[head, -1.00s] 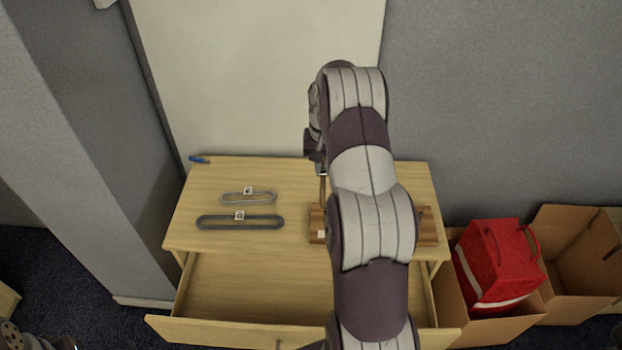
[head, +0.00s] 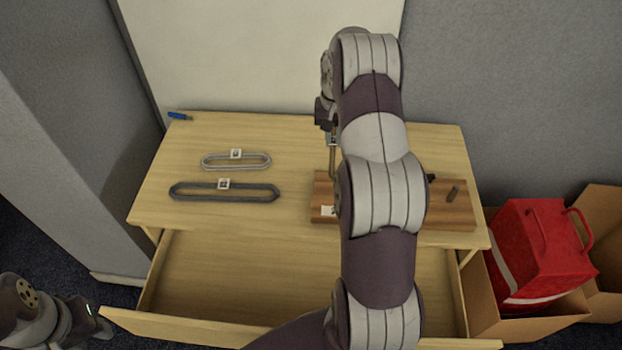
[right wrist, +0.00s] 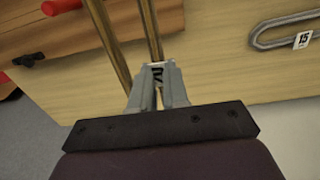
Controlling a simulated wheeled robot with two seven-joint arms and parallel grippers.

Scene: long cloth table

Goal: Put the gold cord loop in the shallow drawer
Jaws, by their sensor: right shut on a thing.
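My right gripper (right wrist: 158,92) is shut on the gold cord loop (right wrist: 152,30), at its small tag, in the right wrist view. Two gold strands run out from the jaws.
A grey loop (head: 236,162) and a larger dark loop (head: 224,192), both tagged, lie on the tabletop's left. The peg board (head: 457,212) lies at the right. A blue item (head: 180,117) is at the back left corner. A red bag (head: 540,250) sits in a carton on the right.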

